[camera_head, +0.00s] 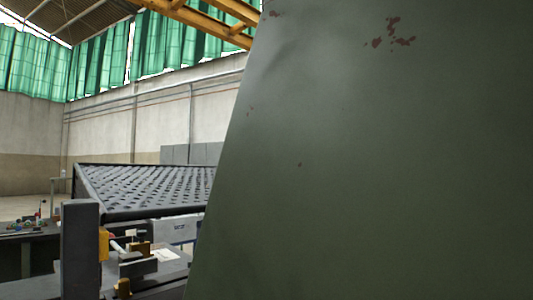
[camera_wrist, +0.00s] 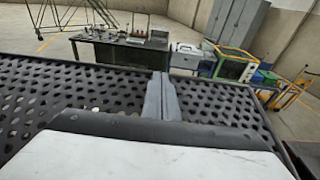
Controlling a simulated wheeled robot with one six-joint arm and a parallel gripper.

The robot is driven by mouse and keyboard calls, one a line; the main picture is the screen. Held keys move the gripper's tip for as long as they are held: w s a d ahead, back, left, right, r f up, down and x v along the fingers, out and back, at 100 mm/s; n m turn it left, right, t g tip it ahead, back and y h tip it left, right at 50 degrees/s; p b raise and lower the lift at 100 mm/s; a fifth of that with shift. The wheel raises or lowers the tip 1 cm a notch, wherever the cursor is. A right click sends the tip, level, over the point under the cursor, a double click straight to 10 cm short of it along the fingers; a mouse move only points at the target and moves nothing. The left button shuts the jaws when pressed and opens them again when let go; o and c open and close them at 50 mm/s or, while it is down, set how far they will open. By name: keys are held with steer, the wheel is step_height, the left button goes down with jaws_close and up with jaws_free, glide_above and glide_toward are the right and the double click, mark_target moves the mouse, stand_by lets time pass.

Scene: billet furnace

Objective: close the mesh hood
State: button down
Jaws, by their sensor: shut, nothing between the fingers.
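The mesh hood (camera_head: 150,187) is a dark frame with a perforated grey panel. In the head view it stands left of centre, its panel seen at a low slant, its right part hidden. In the wrist view the mesh (camera_wrist: 115,90) spans the picture on both sides of my gripper. My gripper (camera_wrist: 163,98) is shut and empty, with the mesh behind and around its fingers. I cannot tell whether the fingers touch the mesh. The gripper does not show in the head view. How far open the hood stands is not clear.
A large dull green surface (camera_head: 380,160) with rust spots blocks the head view's right side. A dark grey post (camera_head: 80,250) stands at lower left. In the wrist view, a dark workbench (camera_wrist: 120,52), grey cabinets (camera_wrist: 235,20) and a green-framed box (camera_wrist: 235,66) stand beyond the mesh.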

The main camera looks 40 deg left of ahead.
steer(key=shift+a+f+h, duration=0.15)
steer(key=shift+f+h, duration=0.2)
steer(key=shift+f, duration=0.5)
steer(key=shift+a+f+h, duration=0.2)
steer(key=shift+f+h, duration=0.2)
steer(key=shift+f, duration=0.45)
steer(key=shift+a+f+h, duration=0.15)
steer(key=shift+f+h, duration=0.2)
steer(key=shift+f, duration=0.5)
steer(key=v, duration=1.7)
steer(key=shift+w+d+r, duration=0.15)
steer(key=shift+w, duration=0.05)
